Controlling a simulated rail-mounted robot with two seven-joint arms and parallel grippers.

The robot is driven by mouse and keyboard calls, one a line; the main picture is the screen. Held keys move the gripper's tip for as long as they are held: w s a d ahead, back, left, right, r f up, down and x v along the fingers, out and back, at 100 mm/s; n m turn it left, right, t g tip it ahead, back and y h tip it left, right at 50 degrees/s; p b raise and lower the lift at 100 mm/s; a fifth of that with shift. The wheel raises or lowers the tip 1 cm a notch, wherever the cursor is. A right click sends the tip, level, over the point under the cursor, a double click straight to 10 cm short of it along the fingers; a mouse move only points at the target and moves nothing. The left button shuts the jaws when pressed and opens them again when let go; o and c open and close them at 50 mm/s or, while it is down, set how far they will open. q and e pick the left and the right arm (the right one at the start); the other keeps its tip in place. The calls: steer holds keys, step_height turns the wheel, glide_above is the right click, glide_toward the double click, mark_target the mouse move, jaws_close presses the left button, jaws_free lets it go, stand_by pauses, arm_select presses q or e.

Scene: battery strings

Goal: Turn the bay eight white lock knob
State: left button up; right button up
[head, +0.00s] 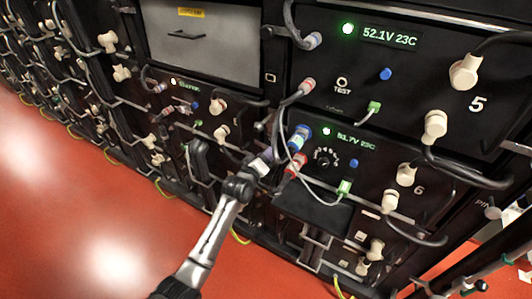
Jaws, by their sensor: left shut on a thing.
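My left gripper (264,160) reaches up from below to the front of the racks, at the left edge of the bay marked 6 (419,190). It is shut on a small pale part, close to the red and blue cable plugs (297,150). The wrist and fingers hide most of that part, so I cannot tell whether it is a lock knob. No number 8 is readable. A left-hand bay with a lit display (187,84) has white knobs (217,106), but its number is too blurred to read. My right gripper is not in view.
The bay marked 5 (478,104) is above bay 6; both have white side plugs. Grey cables hang in loops between bays, some near my left gripper. A grey blank panel (205,45) is at upper left. The red floor (90,200) is clear at lower left.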

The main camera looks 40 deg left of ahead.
arm_select(q)
steer(key=m+p, duration=0.2)
steer(key=p, duration=0.1)
steer(key=m+p, duration=0.3)
steer(key=shift+r+m, duration=0.2)
steer(key=shift+m, duration=0.1)
steer(key=m+p, duration=0.2)
steer(key=shift+m, duration=0.3)
steer(key=m+p, duration=0.2)
steer(key=m, duration=0.2)
steer(key=shift+f+p, duration=0.15)
steer(key=shift+p, duration=0.2)
steer(key=m, duration=0.3)
steer(key=shift+f+p, duration=0.1)
steer(key=shift+p, duration=0.25)
steer(key=shift+m, duration=0.6)
steer(key=o, duration=0.9)
